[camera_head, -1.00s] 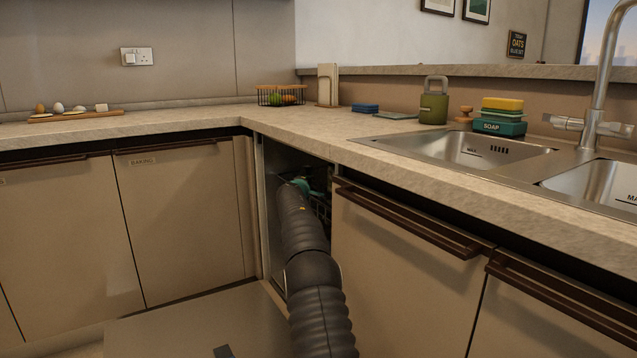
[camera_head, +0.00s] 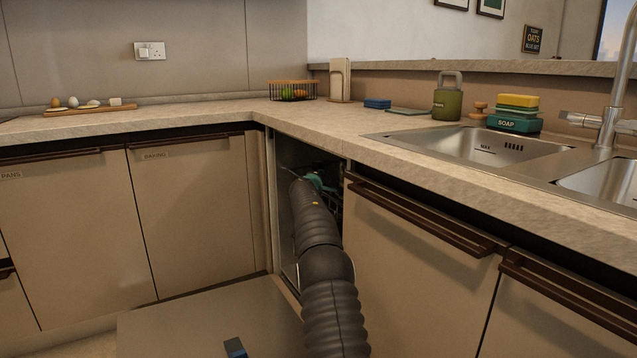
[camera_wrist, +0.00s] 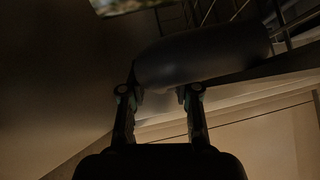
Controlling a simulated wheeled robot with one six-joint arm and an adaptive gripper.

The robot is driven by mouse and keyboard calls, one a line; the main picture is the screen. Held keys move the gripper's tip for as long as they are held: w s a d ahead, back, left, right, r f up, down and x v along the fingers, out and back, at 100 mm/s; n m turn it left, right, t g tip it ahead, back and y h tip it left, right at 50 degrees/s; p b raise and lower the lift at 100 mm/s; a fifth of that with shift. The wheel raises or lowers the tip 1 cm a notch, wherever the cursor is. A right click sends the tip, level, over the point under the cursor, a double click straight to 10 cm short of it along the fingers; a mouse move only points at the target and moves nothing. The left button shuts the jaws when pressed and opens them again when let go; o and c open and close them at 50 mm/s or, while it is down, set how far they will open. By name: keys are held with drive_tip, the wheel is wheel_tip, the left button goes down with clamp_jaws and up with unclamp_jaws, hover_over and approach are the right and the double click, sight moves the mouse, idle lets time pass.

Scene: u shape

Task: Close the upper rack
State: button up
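The upper rack (camera_head: 337,197) shows only in part, as dark wires inside the open dishwasher, mostly hidden by my arm. Metal rack wires also show at the top right of the wrist view (camera_wrist: 238,13). My arm reaches into the dishwasher, and my gripper end (camera_head: 312,181) is a small green-and-dark shape in its opening. In the wrist view my gripper (camera_wrist: 157,92) has its two fingers apart. A dark, smooth, rounded thing (camera_wrist: 210,55) lies across just beyond the fingertips. I cannot tell what it is or whether the fingers touch it.
The dishwasher door (camera_head: 200,318) is lowered flat in front of the opening, with a small blue-and-dark piece (camera_head: 235,347) on it. The counter (camera_head: 330,132) overhangs the opening. Cabinet fronts (camera_head: 190,215) and (camera_head: 420,270) close in both sides.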

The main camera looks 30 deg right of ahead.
drive_tip(key=v, duration=1.1)
drive_tip(key=shift+s+a, duration=0.15)
drive_tip(key=shift+s, duration=0.15)
drive_tip(key=shift+r, duration=0.2)
drive_tip(key=s+a+r+m+g+y+p, duration=0.1)
drive_tip(key=s+a+r+m+g, duration=0.2)
drive_tip(key=s+a, duration=0.65)
drive_tip(key=s+a+r+m+y+p, duration=0.25)
drive_tip(key=s+a+r, duration=0.35)
drive_tip(key=s, duration=0.7)
drive_tip(key=s+a+f+y, duration=0.3)
drive_tip(key=s+a+f, duration=0.1)
drive_tip(key=s+a, duration=0.4)
drive_tip(key=s+a+f+m+g+y+p, duration=0.1)
drive_tip(key=s+a+f+y, duration=0.1)
drive_tip(key=s+a, duration=0.6)
drive_tip(key=s+a+f+g+y, duration=0.1)
drive_tip(key=s+a+f+y, duration=0.2)
drive_tip(key=s, duration=1)
drive_tip(key=a+f, duration=0.2)
drive_tip(key=a, duration=0.3)
drive_tip(key=shift+s+f+y+p, duration=0.35)
drive_tip(key=shift+m, duration=0.25)
